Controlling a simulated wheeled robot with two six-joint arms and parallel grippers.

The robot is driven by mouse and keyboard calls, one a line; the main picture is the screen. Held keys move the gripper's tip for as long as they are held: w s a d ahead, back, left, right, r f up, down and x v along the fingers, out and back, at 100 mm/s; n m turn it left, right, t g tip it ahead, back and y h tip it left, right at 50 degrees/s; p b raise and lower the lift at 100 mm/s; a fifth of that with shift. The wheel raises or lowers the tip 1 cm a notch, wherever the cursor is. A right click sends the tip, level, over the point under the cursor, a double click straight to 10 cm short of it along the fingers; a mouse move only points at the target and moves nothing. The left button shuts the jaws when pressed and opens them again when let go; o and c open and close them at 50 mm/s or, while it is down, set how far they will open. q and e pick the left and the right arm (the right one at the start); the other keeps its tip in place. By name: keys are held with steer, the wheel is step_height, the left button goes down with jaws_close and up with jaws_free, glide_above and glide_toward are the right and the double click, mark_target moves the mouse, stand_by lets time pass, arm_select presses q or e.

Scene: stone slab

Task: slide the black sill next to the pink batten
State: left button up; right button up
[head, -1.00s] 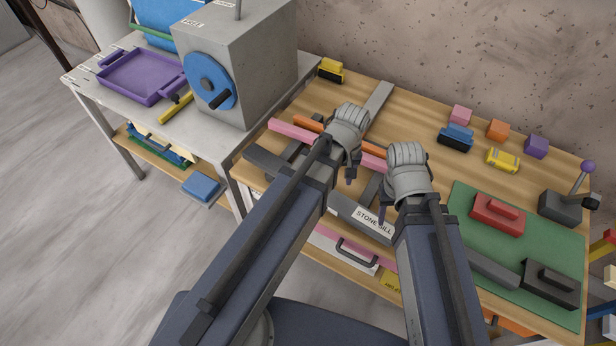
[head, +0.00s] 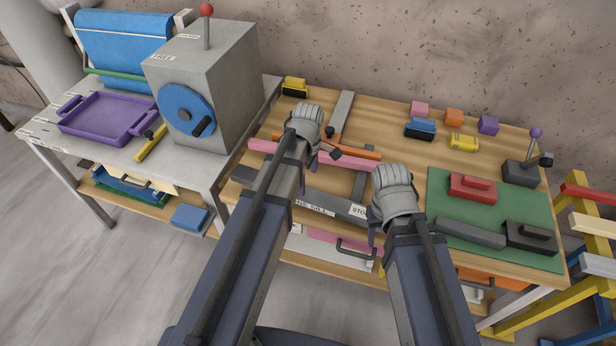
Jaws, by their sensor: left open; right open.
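The black sill (head: 341,208) is a long dark bar lying along the front of the wooden table, partly hidden by my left arm. The pink batten (head: 264,147) lies behind it, roughly parallel, with a gap of bare wood between them. My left arm covers the middle of the batten. My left gripper (head: 320,168) is open, above the battens and behind the sill; its fingers are only partly visible. My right gripper (head: 378,222) is open near the sill's right end; its fingers are mostly hidden by its housing. Whether it touches the sill cannot be told.
An orange batten (head: 360,152) lies behind the pink one. Grey bars (head: 342,112) cross the area. A green mat (head: 480,192) at right carries a red block (head: 472,187) and dark tools (head: 530,236). Coloured blocks stand at the back. A grey machine (head: 215,85) is at left.

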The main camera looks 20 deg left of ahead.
mark_target(308, 194)
arm_select(q)
steer(key=shift+f, duration=0.1)
step_height(308, 194, down, 8)
steer(key=b, duration=0.8)
steer(key=shift+r, duration=0.2)
jaws_close()
stand_by(0.4)
